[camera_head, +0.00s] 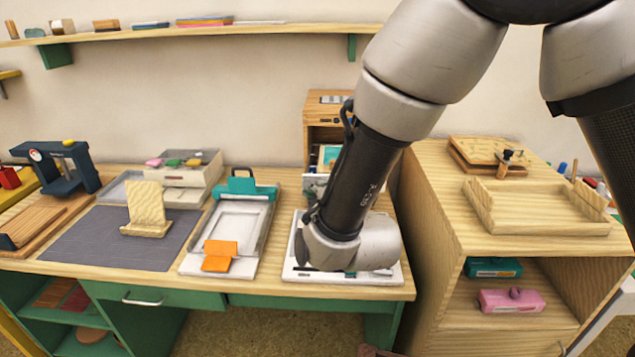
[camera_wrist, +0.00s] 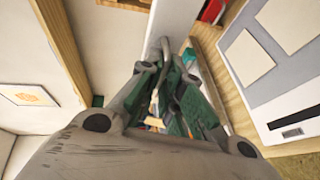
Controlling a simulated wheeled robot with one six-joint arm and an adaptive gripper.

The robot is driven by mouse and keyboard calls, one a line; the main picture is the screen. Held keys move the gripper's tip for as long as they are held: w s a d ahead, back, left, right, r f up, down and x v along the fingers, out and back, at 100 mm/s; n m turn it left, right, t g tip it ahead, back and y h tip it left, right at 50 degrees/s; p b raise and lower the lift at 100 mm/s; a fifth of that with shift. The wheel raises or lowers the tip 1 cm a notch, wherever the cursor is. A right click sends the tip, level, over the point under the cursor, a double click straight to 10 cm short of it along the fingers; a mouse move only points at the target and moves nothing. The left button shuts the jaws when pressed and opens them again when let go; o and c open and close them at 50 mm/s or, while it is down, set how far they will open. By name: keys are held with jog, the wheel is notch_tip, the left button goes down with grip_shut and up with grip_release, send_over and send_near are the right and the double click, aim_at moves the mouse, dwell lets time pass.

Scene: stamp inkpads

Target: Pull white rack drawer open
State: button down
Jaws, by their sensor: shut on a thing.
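In the wrist view my gripper (camera_wrist: 172,85) has its fingers drawn together at the edge of a white panel (camera_wrist: 178,18), which looks like the front of the white rack drawer. A slim grey handle-like loop lies between the fingertips and is partly covered by them. In the head view my arm covers the fingers and most of the rack. Only a small white part (camera_head: 314,186) shows just left of my forearm, below a wooden cabinet. How far the drawer stands out cannot be told.
A white board (camera_head: 296,272) lies under my wrist at the desk's front. A white tray with an orange block (camera_head: 220,256) is to its left. A wooden shelf unit (camera_head: 430,210) stands close on the right. The wooden cabinet (camera_head: 327,98) stands behind my arm.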

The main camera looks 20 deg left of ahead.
jog(key=shift+s+d+f, duration=0.1)
jog(key=shift+s+d, duration=0.1)
jog(key=shift+s, duration=0.45)
jog(key=shift+s+d, duration=0.2)
jog(key=shift+s, duration=0.4)
jog(key=c, duration=1.6)
grip_release()
jog(key=v, duration=1.2)
jog(key=shift+a, duration=0.1)
